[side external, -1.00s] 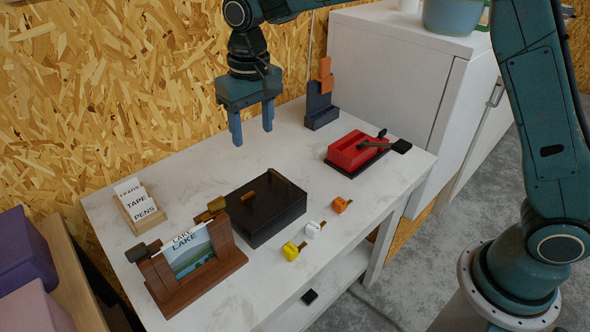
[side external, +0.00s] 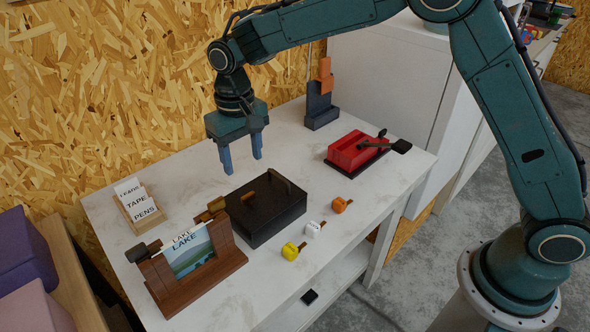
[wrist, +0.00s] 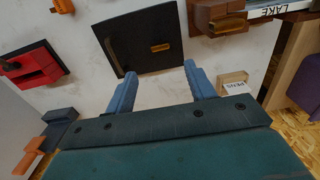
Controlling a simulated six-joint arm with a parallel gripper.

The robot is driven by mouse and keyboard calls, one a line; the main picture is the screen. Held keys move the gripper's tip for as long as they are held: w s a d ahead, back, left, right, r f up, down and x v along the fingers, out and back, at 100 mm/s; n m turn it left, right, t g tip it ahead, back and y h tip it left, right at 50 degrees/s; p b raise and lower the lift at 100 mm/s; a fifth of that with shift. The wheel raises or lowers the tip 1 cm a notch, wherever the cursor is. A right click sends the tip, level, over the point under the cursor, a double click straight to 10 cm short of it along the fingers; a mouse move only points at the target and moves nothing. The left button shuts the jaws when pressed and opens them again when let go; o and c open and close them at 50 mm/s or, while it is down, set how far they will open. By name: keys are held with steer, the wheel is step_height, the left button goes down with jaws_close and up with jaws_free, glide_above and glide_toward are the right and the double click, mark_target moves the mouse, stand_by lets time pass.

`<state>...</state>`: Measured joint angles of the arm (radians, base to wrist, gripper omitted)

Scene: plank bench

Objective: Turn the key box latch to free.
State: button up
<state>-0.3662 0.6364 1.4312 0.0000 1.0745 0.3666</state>
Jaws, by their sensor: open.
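The black box (side external: 266,212), which I take to be the key box, sits mid-bench with a dark lid. A small brass-coloured latch piece (side external: 248,196) lies on its lid; it also shows in the wrist view (wrist: 160,47). A dark bar stands near the lid's far edge. My gripper (side external: 242,163) is open and empty, pointing down above the bench just behind the box. In the wrist view the two blue fingers (wrist: 160,75) are apart, with the box beyond their tips. Nothing touches the latch.
A picture frame on a wooden stand (side external: 205,275) and a card holder (side external: 139,207) are left. Yellow (side external: 290,251), white (side external: 313,228) and orange (side external: 340,205) key tags lie in front. A red box with a lever (side external: 352,153) and dark blocks (side external: 320,112) are right.

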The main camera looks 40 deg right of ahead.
mark_target(248, 195)
step_height(248, 195, down, 10)
stand_by(0.5)
steer(key=c, duration=1)
